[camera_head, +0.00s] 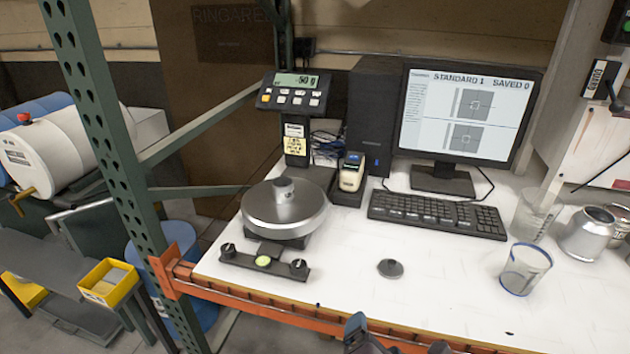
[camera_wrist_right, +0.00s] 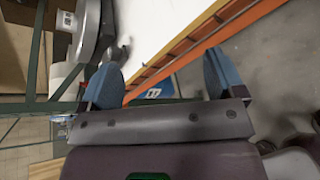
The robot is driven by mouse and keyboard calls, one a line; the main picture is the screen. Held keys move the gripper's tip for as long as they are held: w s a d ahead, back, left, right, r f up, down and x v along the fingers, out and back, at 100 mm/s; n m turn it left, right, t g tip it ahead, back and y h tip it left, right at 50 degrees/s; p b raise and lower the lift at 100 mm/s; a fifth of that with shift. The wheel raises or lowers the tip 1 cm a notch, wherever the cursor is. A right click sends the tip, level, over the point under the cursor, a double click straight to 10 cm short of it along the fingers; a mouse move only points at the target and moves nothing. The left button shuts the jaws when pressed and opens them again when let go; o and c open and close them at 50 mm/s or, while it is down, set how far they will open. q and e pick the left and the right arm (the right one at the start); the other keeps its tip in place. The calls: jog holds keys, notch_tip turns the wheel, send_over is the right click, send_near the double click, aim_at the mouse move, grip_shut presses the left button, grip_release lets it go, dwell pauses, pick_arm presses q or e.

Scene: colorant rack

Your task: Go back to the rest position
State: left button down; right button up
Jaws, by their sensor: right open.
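My right gripper (camera_head: 398,342) shows at the bottom edge of the head view, in front of the orange front beam of the bench. In the right wrist view its two blue fingers (camera_wrist_right: 160,85) stand wide apart with nothing between them. It is open and empty, clear of the white bench top. My left gripper is in neither view.
The white bench top (camera_head: 335,270) holds a scale with a round metal pan (camera_head: 284,212), a small dark disc (camera_head: 390,268), a clear cup (camera_head: 525,268), a keyboard (camera_head: 437,214) and a monitor (camera_head: 463,110). The orange beam (camera_head: 300,310) edges the front. A green post (camera_head: 105,130) stands at left.

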jog(key=s+d+f+m, duration=0.4)
jog(key=d+f+m, duration=0.3)
jog(key=m, duration=0.5)
jog(key=s+d+f+m+g+y, duration=0.1)
jog(key=s+d+f+m, duration=0.3)
jog(key=d+f+m, duration=0.4)
jog(key=d+m, duration=0.2)
jog(key=m, duration=0.2)
jog(key=shift+s+d+f+m+g, duration=0.2)
jog(key=shift+s+d+m+g, duration=0.1)
jog(key=shift+s, duration=0.05)
